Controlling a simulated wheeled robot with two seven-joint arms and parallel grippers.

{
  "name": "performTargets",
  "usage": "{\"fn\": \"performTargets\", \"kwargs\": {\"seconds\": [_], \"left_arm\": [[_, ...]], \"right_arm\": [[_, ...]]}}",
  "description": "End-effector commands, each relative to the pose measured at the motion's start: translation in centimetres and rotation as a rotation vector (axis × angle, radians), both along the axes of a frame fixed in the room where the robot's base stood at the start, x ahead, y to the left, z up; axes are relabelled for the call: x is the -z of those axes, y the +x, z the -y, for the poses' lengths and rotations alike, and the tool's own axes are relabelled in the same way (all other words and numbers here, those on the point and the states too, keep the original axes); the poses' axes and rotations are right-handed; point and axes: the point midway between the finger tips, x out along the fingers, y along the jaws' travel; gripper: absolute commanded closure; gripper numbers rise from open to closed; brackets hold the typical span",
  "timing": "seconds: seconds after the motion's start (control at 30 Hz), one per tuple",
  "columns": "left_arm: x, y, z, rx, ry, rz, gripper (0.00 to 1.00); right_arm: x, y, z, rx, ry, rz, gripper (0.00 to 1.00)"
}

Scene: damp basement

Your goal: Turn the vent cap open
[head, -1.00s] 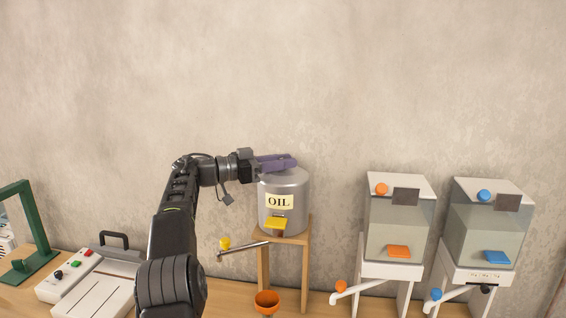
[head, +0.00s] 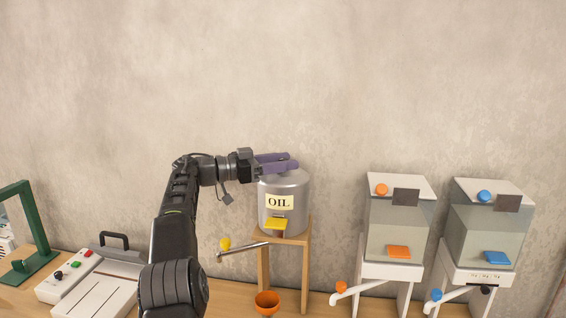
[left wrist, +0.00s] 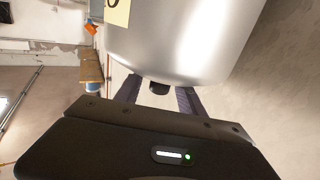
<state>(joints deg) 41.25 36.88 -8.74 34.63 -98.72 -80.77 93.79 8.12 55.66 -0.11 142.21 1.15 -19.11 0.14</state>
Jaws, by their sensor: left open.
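The grey metal oil tank (head: 283,196) with an "OIL" label stands on a wooden stand near the middle of the head view. My left gripper (head: 291,162) reaches in from the left, level with the tank's top, with its purple fingers over the lid. The fingers are open. In the left wrist view the tank's shiny wall (left wrist: 185,38) fills the upper middle. A small dark piece (left wrist: 159,88), perhaps the vent cap, shows between the two fingers. In the head view the fingers hide the cap. I cannot tell whether they touch it. My right gripper is not in view.
An orange bowl (head: 267,300) is below. Two clear dispensers, one with an orange knob (head: 381,189) and one with a blue knob (head: 484,195), stand right. A white machine (head: 95,287) is left.

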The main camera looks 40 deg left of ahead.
Motion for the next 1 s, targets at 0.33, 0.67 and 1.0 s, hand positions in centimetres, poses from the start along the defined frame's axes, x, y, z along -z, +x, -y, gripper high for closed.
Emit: {"fn": "performTargets", "kwargs": {"seconds": [0.33,0.67,1.0], "left_arm": [[0.1,-0.8,-0.6,-0.002,-0.003,-0.001,0.54],[0.2,-3.7,-2.5,-0.004,-0.004,-0.001,0.54],[0.1,-6.2,-3.9,-0.001,-0.002,-0.001,0.54]], "right_arm": [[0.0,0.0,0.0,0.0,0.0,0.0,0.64],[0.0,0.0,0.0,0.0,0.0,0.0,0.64],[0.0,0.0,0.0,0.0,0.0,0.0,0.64]]}}
